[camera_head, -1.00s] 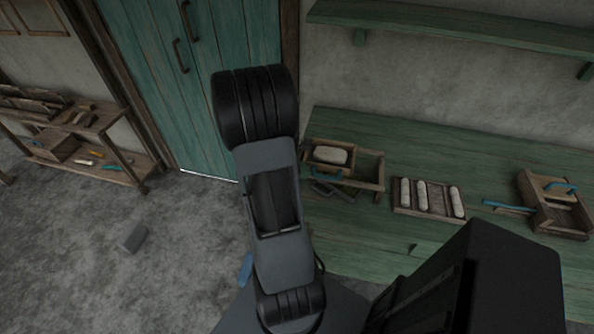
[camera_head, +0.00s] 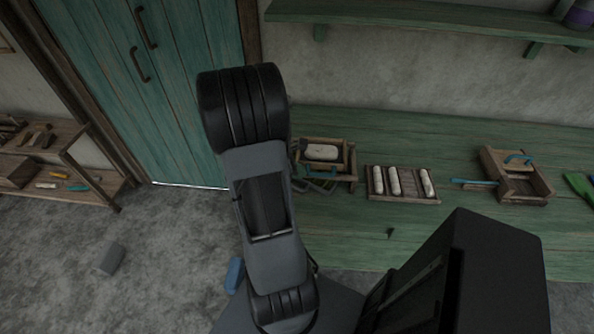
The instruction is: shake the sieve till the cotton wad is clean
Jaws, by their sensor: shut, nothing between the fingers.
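The sieve (camera_head: 342,152) looks like a small wooden tray inside a wooden frame (camera_head: 352,169), at the left end of the green bench. The pale cotton wad (camera_head: 322,152) lies in it. The wad is too small in view to tell whether dirt is on it. Teal and dark grey parts show at the frame's front; I cannot tell what they are. My arm stands just left of the frame and covers its left edge. My gripper is hidden, probably behind my arm, so its contact with the sieve does not show.
Right of the frame on the bench (camera_head: 350,235) are a rack (camera_head: 403,198) with three pale rolls, a teal tool (camera_head: 474,183), a wooden box (camera_head: 517,190) with a teal handle, and a green object (camera_head: 580,188). A shelf (camera_head: 430,28) hangs above. A grey block (camera_head: 110,258) lies on the floor.

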